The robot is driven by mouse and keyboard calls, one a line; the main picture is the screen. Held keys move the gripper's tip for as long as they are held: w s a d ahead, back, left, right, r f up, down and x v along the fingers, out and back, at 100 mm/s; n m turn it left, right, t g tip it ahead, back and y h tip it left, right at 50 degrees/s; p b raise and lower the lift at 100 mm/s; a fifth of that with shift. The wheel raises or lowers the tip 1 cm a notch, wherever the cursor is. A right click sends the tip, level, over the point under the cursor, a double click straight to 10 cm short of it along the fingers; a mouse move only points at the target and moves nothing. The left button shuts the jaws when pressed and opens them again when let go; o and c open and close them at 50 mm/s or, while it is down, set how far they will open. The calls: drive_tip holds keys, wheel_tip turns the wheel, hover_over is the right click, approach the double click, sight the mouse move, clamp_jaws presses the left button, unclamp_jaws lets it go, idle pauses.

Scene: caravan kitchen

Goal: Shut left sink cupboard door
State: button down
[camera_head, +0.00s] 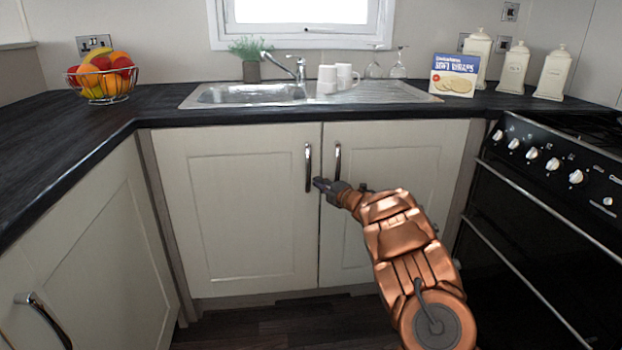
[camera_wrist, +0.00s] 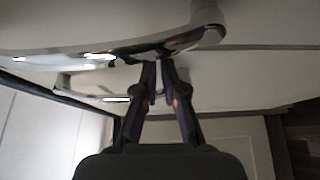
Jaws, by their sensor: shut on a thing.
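The left sink cupboard door (camera_head: 245,215) is a cream panel under the sink. It looks flush or nearly flush with its frame; I cannot tell if a small gap stays. Its upright chrome handle (camera_head: 308,165) is near its right edge. My gripper (camera_head: 318,184) is at the lower part of this handle. In the wrist view, my gripper's fingertips (camera_wrist: 163,60) close together on the chrome handle (camera_wrist: 95,57), partly hiding it. The right sink cupboard door (camera_head: 375,230) looks closed, with its own handle (camera_head: 338,160) just beside.
The dark worktop (camera_head: 160,113) runs above the doors, with the sink (camera_head: 245,94) set in it. A black oven (camera_head: 535,225) stands at the right. Another cupboard with a handle (camera_head: 45,318) is at the left. The floor (camera_head: 270,320) before the left door is clear.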

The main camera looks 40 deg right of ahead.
drive_tip(key=s+r, duration=0.2)
drive_tip(key=s, duration=0.8)
drive_tip(key=shift+s+a+y, duration=0.3)
drive_tip(key=shift+s+a, duration=0.05)
drive_tip(key=shift+s, duration=0.05)
drive_tip(key=shift+r, duration=0.1)
wheel_tip(320, 180, up, 16)
drive_tip(key=d+m+g+h+p, duration=0.2)
drive_tip(key=m+g+h+p, duration=0.1)
drive_tip(key=m+h+p, duration=0.5)
drive_tip(key=s+a+r+m+g+h+p, duration=0.2)
drive_tip(key=s+a+r+m+g+p, duration=0.2)
drive_tip(key=s+r+p, duration=0.25)
drive_tip(key=s+a+r+m+g+y+p, duration=0.2)
drive_tip(key=s+a+p, duration=0.4)
drive_tip(key=s+a, duration=0.6)
drive_tip(key=s+a+r+m+g+y+p, duration=0.2)
drive_tip(key=s+a+g+p, duration=0.4)
drive_tip(key=s+a, duration=0.6)
drive_tip(key=s+a+r+m+g+y+p, duration=0.2)
drive_tip(key=s+a+p, duration=0.4)
drive_tip(key=s+a, duration=0.6)
drive_tip(key=a+r+g+y, duration=0.1)
drive_tip(key=a+g+y, duration=0.1)
drive_tip(key=a, duration=0.1)
drive_tip(key=shift+s+r+m+g+y+p, duration=0.3)
drive_tip(key=shift+s+r+y+p, duration=0.05)
drive_tip(key=shift+s+y+p, duration=0.05)
